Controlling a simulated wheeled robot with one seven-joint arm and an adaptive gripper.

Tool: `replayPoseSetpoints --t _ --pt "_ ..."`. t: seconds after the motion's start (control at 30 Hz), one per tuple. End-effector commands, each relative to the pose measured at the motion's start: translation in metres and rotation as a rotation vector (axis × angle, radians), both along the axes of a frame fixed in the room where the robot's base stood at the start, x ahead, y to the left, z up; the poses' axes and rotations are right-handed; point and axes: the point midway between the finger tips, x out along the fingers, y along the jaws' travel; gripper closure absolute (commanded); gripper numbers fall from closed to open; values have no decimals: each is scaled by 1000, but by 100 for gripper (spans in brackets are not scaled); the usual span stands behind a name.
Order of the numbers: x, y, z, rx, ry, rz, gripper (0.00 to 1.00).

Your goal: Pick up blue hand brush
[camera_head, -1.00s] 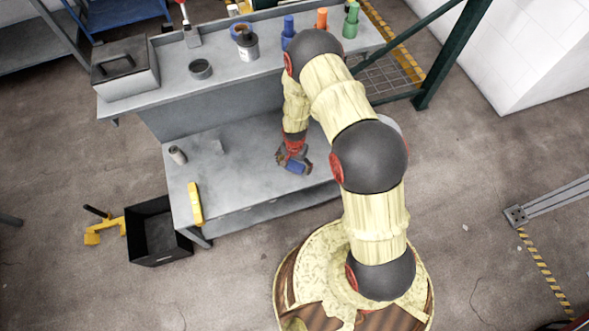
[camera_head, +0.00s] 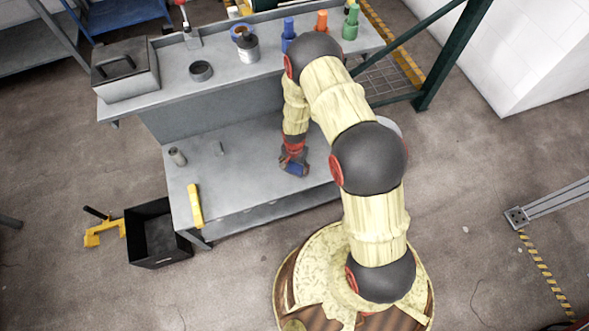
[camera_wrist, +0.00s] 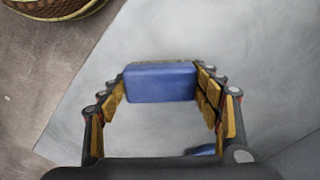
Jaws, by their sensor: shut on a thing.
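The blue hand brush (camera_head: 293,169) is at the end of my arm, over the lower grey bench surface near its front edge. In the wrist view it shows as a blue block (camera_wrist: 160,82) between the two finger pads. My gripper (camera_head: 295,163) is shut on it, with the yellow-padded fingers (camera_wrist: 160,88) against its two ends. Whether the brush touches the bench or is lifted clear cannot be told. Its bristles cannot be made out.
A yellow tool (camera_head: 195,205) and a small grey can (camera_head: 177,156) lie left on the lower surface. The raised shelf (camera_head: 220,86) holds a grey toolbox (camera_head: 124,72) and several bottles. A black bin (camera_head: 137,225) stands on the floor at left.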

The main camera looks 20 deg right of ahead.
Motion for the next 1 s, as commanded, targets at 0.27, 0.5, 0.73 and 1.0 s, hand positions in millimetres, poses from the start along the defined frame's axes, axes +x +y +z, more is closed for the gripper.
replayPoseSetpoints --t 0.27,0.5,0.73,1.0 --pt "0 0 0 0 0 0 67" --pt "1 0 9 0 -1 0 67" --pt "-5 2 43 0 -1 1 67" --pt "-53 17 101 0 0 2 67"
